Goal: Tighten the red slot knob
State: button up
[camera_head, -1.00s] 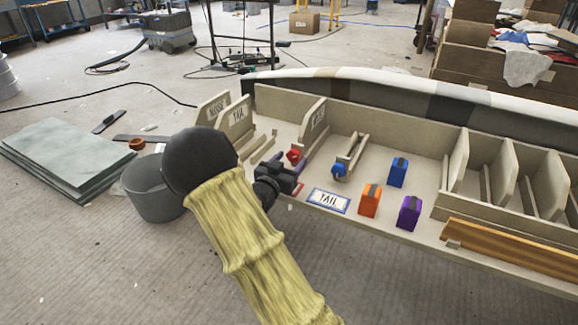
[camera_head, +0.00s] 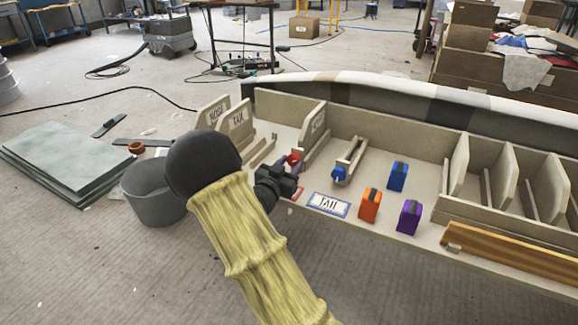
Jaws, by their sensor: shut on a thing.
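The red slot knob (camera_head: 293,159) shows at the left part of the pale wooden rack, left of the divider. My gripper (camera_head: 288,168) reaches in from the front left and is shut on the red knob. My wrist and the dark gripper body hide the lower part of the knob and most of its slot. A blue slot knob (camera_head: 338,174) stands on the neighbouring slot, to the right of the divider.
A "TAIL" card (camera_head: 328,204) lies on the rack's front floor. Blue (camera_head: 398,176), orange (camera_head: 370,205) and purple (camera_head: 409,217) blocks stand to its right. A grey bucket (camera_head: 152,190) stands on the floor at left.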

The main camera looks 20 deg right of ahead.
jog(key=shift+m+b, duration=0.95)
jog(key=shift+m, duration=1.65)
jog(key=o, duration=1)
jog(key=shift+s+a+r+p, duration=0.1)
jog(key=shift+s+a+p, duration=0.25)
jog(key=shift+a, duration=0.2)
jog(key=p+v, duration=0.5)
jog(key=v, duration=1.1)
jog(key=shift+s+p, duration=0.15)
jog(key=shift+p, duration=0.25)
